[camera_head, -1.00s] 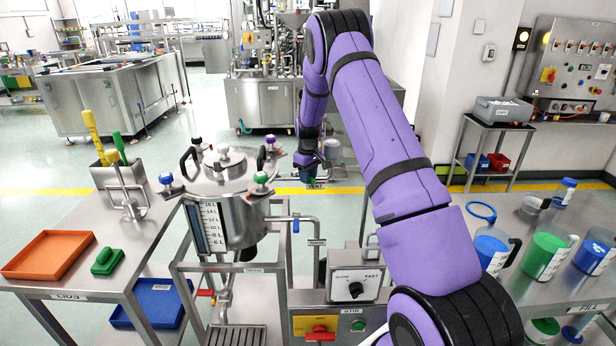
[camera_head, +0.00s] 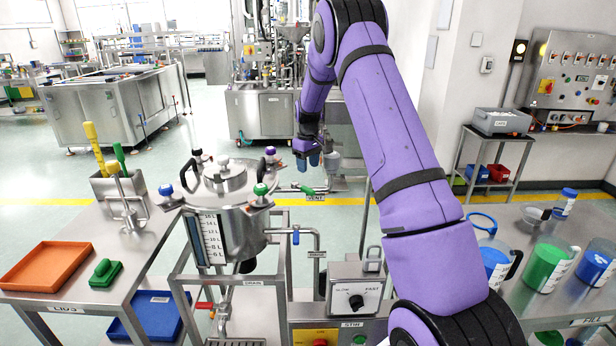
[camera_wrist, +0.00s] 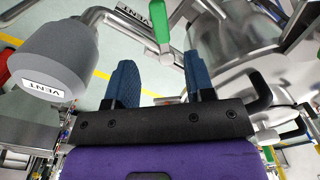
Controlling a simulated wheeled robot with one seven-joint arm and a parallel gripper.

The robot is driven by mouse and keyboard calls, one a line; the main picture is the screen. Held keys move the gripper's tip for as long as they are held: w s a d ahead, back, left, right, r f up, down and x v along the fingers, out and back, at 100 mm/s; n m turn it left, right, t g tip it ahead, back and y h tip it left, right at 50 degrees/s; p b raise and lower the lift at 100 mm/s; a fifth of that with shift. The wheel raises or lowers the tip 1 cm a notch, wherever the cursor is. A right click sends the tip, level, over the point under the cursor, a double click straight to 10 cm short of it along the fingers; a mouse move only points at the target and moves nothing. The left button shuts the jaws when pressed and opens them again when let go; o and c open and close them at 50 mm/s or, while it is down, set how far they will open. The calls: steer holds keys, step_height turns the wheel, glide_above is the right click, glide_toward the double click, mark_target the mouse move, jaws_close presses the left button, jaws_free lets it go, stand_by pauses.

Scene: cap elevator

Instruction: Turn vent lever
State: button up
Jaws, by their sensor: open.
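The vent lever is a small green handle (camera_head: 306,189) on the vent pipe, right of the steel vessel (camera_head: 240,222). A "VENT" label (camera_head: 315,198) sits just below it. My gripper (camera_head: 307,164) is above the lever in the head view. In the wrist view the green handle (camera_wrist: 164,22) lies beyond my open gripper (camera_wrist: 160,75), roughly in line with the gap between its blue fingers. The fingers appear apart from it and hold nothing.
A grey cup marked "VENT" (camera_wrist: 45,58) stands left of my fingers in the wrist view. The vessel's steel wall (camera_wrist: 235,40) and a black handle (camera_wrist: 262,95) are close on the right. A lid table (camera_head: 150,265) stands left and a jug table (camera_head: 545,285) right.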

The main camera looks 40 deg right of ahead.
mark_target(304, 192)
steer(key=shift+r, duration=0.8)
steer(key=shift+a+f, duration=0.1)
steer(key=shift+a, duration=0.05)
steer(key=c, duration=0.5)
steer(key=shift+t+h, duration=0.7)
steer(key=shift+t, duration=0.1)
steer(key=a+f, duration=0.1)
steer(key=a, duration=0.1)
steer(key=a+f, duration=0.1)
steer(key=a, duration=0.1)
steer(key=s+a+f, duration=0.1)
steer(key=a, duration=0.1)
jaws_close()
steer(key=s+a+m+t+h, duration=0.1)
steer(key=s+a+t+h, duration=0.25)
steer(key=s+a, duration=0.2)
steer(key=shift+t, duration=0.25)
steer(key=shift+w+d+f, duration=0.75)
steer(key=shift+d+f, duration=0.5)
steer(key=shift+d, duration=0.2)
steer(key=shift+w+d+f, duration=0.8)
steer(key=shift+d+f, duration=0.5)
steer(key=shift+d, duration=0.15)
steer(key=shift+w+d+f, duration=0.75)
steer(key=shift+d+f, duration=0.5)
steer(key=shift+d, duration=0.2)
